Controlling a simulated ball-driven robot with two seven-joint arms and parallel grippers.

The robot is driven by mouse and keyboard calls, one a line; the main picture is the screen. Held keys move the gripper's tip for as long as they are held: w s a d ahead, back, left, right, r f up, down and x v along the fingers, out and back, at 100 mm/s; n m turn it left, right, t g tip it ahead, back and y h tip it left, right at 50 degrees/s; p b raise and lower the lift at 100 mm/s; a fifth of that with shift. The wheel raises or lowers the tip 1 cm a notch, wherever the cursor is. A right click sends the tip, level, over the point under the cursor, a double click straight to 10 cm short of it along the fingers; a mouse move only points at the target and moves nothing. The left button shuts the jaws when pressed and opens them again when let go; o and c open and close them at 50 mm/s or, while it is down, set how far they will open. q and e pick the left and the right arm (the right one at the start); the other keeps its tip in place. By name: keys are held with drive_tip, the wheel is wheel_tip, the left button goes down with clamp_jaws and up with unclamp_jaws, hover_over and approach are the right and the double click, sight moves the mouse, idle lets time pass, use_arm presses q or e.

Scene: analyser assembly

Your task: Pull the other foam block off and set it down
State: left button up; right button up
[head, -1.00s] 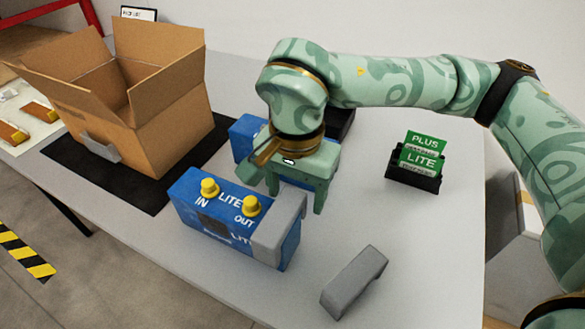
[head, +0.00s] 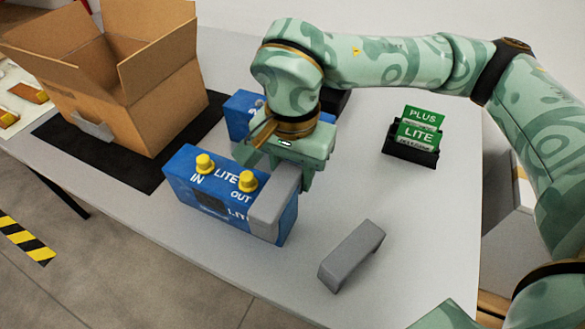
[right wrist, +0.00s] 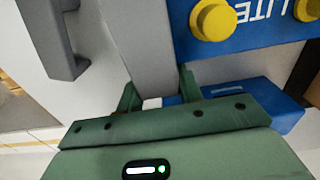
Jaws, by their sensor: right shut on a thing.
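The blue analyser marked LITE (head: 205,195) stands on the table with two yellow caps, IN and OUT, on top. A grey foam block (head: 270,212) is fitted over its right end. My right gripper (head: 277,172) is at the back of this block and shut on it. The right wrist view shows the block (right wrist: 140,45) between the two fingers (right wrist: 158,92), beside the blue analyser face (right wrist: 245,30). The other grey foam block (head: 352,256) lies loose on the table to the right. My left gripper is not in view.
An open cardboard box (head: 125,85) stands on a black mat (head: 60,140) at the left. Another blue unit (head: 240,106) is behind my right gripper. A black holder with green PLUS and LITE cards (head: 410,150) stands at the right. The table's front right is mostly clear.

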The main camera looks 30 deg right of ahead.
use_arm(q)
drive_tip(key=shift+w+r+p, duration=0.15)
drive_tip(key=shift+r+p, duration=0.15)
use_arm(e)
drive_tip(key=shift+r, duration=0.45)
